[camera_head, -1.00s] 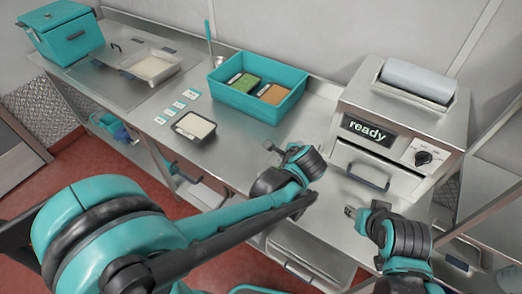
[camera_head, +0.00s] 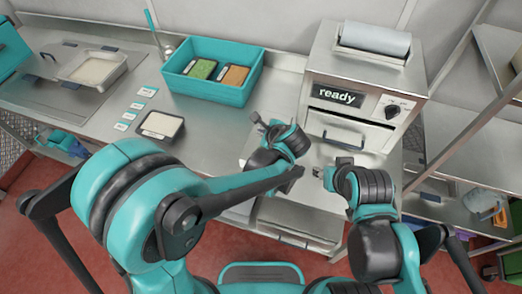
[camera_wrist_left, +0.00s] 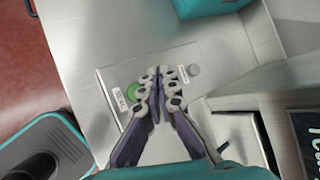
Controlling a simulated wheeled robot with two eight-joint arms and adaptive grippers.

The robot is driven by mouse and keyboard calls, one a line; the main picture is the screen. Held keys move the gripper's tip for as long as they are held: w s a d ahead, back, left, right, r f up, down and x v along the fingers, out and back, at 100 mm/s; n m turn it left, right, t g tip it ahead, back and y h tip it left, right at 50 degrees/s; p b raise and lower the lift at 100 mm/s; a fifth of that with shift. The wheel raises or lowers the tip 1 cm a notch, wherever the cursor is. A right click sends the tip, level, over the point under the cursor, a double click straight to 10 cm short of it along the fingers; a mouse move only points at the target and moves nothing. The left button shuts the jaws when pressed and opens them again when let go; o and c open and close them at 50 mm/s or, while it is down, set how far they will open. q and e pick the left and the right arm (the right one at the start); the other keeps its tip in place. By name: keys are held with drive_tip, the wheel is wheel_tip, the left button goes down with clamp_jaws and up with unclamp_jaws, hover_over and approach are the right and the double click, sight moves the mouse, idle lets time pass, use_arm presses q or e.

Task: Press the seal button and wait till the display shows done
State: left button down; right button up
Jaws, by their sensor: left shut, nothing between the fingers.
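The sealing machine (camera_head: 367,80) stands on the counter at the right in the head view. Its display (camera_head: 337,95) reads "ready". In the left wrist view, a flat panel on the counter carries a green button (camera_wrist_left: 131,92) and a grey button (camera_wrist_left: 193,70), each beside a small label that is too blurred to read surely. My left gripper (camera_head: 259,119) is shut and empty. In the wrist view its fingertips (camera_wrist_left: 157,72) are between the two buttons, closer to the green one, which they partly cover. Contact cannot be told. My right gripper (camera_head: 321,173) is in front of the machine's drawer handle.
A teal bin (camera_head: 208,92) with a green and a brown pack stands left of the machine. A tray of white contents (camera_head: 161,124) and small label cards lie further left. The machine has a dial (camera_head: 392,110) and a roll (camera_head: 374,38) on top.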

use_arm(q)
wheel_tip(320, 180, down, 8)
drive_tip(key=b, duration=0.5)
drive_tip(key=shift+b, duration=0.4)
drive_tip(key=shift+r, duration=0.1)
idle(0.7)
drive_tip(key=shift+f+b, duration=0.45)
drive_tip(key=shift+f+b, duration=0.4)
drive_tip(key=shift+f, duration=0.05)
idle(0.4)
drive_tip(key=shift+r, duration=0.1)
drive_tip(key=shift+r+p, duration=0.6)
drive_tip(key=shift+r, duration=0.2)
drive_tip(key=shift+r, duration=0.1)
